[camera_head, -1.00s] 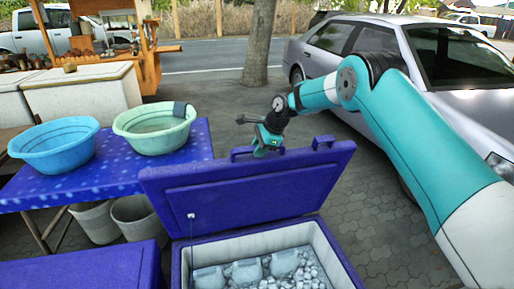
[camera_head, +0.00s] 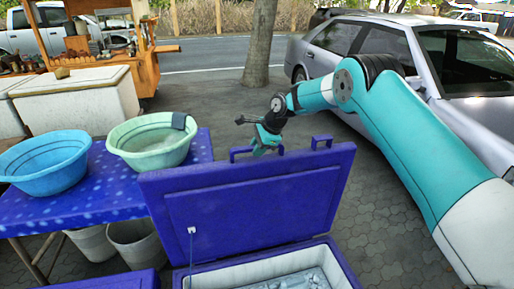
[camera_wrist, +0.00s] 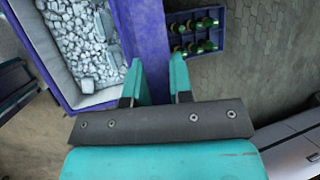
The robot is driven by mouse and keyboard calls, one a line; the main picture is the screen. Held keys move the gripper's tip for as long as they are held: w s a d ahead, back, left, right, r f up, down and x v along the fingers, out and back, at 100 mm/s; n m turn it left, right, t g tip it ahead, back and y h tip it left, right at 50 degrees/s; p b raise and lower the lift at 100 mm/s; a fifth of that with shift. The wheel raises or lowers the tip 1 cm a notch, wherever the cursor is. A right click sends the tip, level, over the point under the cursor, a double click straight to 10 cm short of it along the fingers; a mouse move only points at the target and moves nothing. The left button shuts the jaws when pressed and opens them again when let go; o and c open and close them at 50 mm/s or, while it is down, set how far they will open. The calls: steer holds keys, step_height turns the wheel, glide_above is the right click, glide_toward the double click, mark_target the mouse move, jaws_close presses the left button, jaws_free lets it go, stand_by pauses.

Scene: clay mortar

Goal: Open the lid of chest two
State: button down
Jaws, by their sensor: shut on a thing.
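A blue chest (camera_head: 340,274) stands at the bottom centre of the head view, with pale ice inside. Its blue lid (camera_head: 245,205) stands raised at the far side, inner face toward me, with two handles on its top edge. My gripper (camera_head: 262,148) is at the top edge by the left handle (camera_head: 241,154), shut on the lid. In the wrist view my gripper (camera_wrist: 161,85) has its two teal fingers on either side of the blue lid edge (camera_wrist: 144,32). The exact contact is partly hidden by the fingers. I see no number marking on the chest.
A second blue chest (camera_head: 120,284) shows at the bottom left. A blue table (camera_head: 100,195) holds a blue basin (camera_head: 45,165) and a green basin (camera_head: 150,143). A silver car (camera_head: 440,90) stands behind my arm. A bottle crate (camera_wrist: 194,38) lies beyond the lid.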

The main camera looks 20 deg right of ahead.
steer(key=shift+s+f, duration=0.1)
steer(key=c, duration=1)
jaws_free()
steer(key=b+v, duration=0.2)
steer(key=v, duration=1.5)
steer(key=shift+d, duration=0.2)
steer(key=shift+s+r, duration=0.15)
steer(key=shift+r, duration=0.05)
steer(key=s+a+r+n, duration=0.4)
steer(key=s+a+n, duration=0.3)
steer(key=s, duration=0.3)
steer(key=s+a+f+n+g, duration=0.1)
steer(key=s+n, duration=0.5)
steer(key=s, duration=0.4)
steer(key=s+a+f+n+g, duration=0.1)
steer(key=s+n, duration=0.4)
steer(key=s, duration=0.6)
steer(key=s+a+f+n+g, duration=0.1)
steer(key=s+a+n, duration=0.1)
steer(key=s+n, duration=0.4)
steer(key=shift+s+f+n, duration=0.1)
steer(key=shift+s+n, duration=0.2)
steer(key=shift+s, duration=2.4)
